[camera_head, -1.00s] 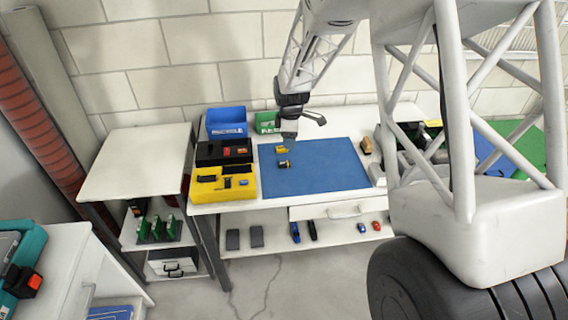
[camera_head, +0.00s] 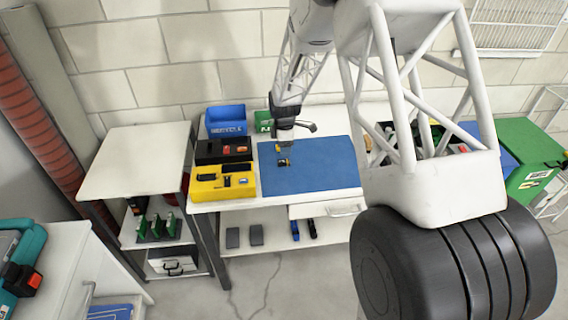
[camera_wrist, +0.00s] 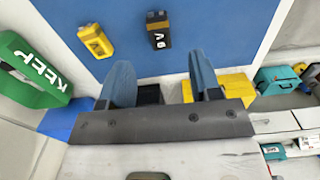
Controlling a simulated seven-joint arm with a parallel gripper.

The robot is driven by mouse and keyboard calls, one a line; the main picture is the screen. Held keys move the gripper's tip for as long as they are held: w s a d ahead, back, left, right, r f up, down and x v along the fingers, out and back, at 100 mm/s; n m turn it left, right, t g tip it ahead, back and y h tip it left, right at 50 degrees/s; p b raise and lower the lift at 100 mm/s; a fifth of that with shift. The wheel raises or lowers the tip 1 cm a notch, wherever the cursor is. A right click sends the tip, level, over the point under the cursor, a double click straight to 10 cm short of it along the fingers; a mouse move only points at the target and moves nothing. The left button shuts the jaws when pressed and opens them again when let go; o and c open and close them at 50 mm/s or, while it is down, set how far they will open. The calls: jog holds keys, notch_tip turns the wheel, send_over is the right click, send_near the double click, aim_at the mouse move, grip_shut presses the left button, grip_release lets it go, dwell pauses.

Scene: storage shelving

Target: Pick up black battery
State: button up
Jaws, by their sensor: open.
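The black battery (camera_wrist: 158,30), marked 9V with a yellowish end, lies on the blue mat (camera_wrist: 205,22) in the wrist view. It also shows small in the head view (camera_head: 284,162), close below my gripper. A yellow block-like item (camera_wrist: 95,40) lies to its left in the wrist view and is partly covered by my gripper in the head view. My gripper (camera_wrist: 159,62) is open and empty. Its two blue-grey fingers point toward the mat, with the battery beyond the fingertips and between their lines, not touched.
A yellow bin (camera_head: 205,188), a black bin (camera_head: 208,156) and a blue bin (camera_head: 227,116) stand left of the mat. A green bin (camera_wrist: 40,75) marked KEEP stands behind it. The mat's right part is clear in the head view. The shelf below holds small items.

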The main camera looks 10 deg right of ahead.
aim_at(284, 161)
jog(key=shift+f, duration=0.85)
jog(key=shift+f, duration=2.6)
jog(key=shift+c, duration=0.5)
jog(key=c, duration=0.9)
jog(key=shift+r, duration=0.1)
